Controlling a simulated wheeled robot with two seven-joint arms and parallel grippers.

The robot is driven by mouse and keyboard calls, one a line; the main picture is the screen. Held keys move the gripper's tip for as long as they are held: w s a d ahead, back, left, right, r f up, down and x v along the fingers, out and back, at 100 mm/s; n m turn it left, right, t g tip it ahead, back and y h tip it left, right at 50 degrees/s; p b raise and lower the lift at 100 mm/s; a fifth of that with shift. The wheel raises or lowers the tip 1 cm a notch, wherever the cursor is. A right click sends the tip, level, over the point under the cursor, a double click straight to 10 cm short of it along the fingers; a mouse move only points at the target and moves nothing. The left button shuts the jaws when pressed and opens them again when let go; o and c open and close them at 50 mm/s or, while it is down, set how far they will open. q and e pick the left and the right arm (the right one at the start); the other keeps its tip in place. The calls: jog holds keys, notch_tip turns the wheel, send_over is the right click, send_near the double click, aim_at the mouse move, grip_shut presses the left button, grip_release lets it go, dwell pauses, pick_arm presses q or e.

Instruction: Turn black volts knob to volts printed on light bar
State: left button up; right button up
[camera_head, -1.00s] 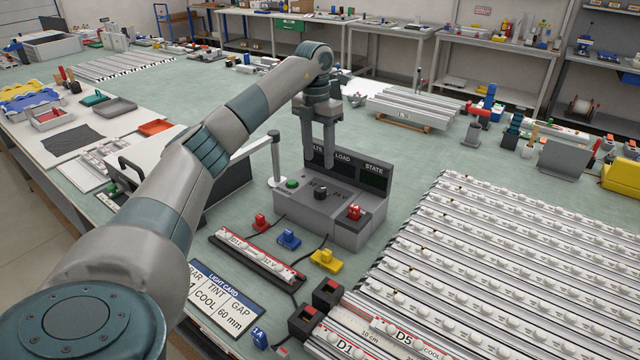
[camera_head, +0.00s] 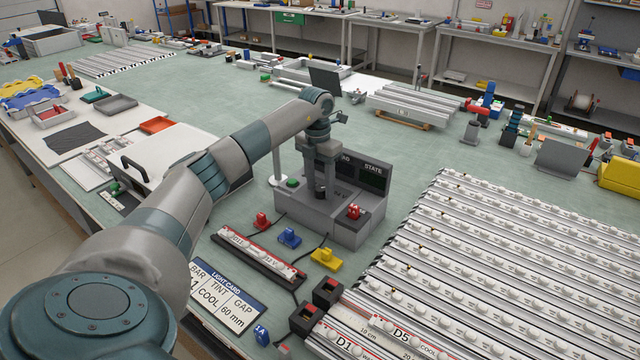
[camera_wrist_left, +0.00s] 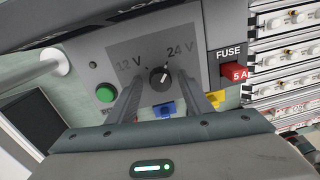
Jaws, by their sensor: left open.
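The black volts knob (camera_wrist_left: 159,80) is on the grey power box (camera_head: 345,230). In the left wrist view its white pointer tilts up and right, toward the 24 V print (camera_wrist_left: 181,50); the 12 V print (camera_wrist_left: 129,63) is on its left. My left gripper (camera_head: 320,192) points down over the knob, open, and also shows in the left wrist view (camera_wrist_left: 163,97) with one finger on each side of the knob. Contact cannot be told. In the head view the gripper mostly hides the knob. The light bar (camera_head: 258,256) lies in front of the box; its small print seems to read 12 V.
A green button (camera_wrist_left: 106,92) and a red 5 A fuse (camera_wrist_left: 235,72) flank the knob. Red, blue and yellow connectors (camera_head: 289,238) lie before the box. A light card (camera_head: 226,296) is at the front; rows of bars (camera_head: 520,260) fill the right.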

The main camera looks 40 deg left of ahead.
pick_arm(q)
jog(key=c, duration=1.1)
jog(key=shift+o, duration=0.2)
jog(key=shift+n, duration=0.3)
jog(key=n, duration=0.7)
jog(key=shift+n+p, duration=0.3)
jog(key=n, duration=0.4)
jog(key=shift+t, duration=0.3)
jog(key=shift+n+y+p, duration=0.3)
jog(key=shift+n+p, duration=0.15)
jog(key=shift+n, duration=1.45)
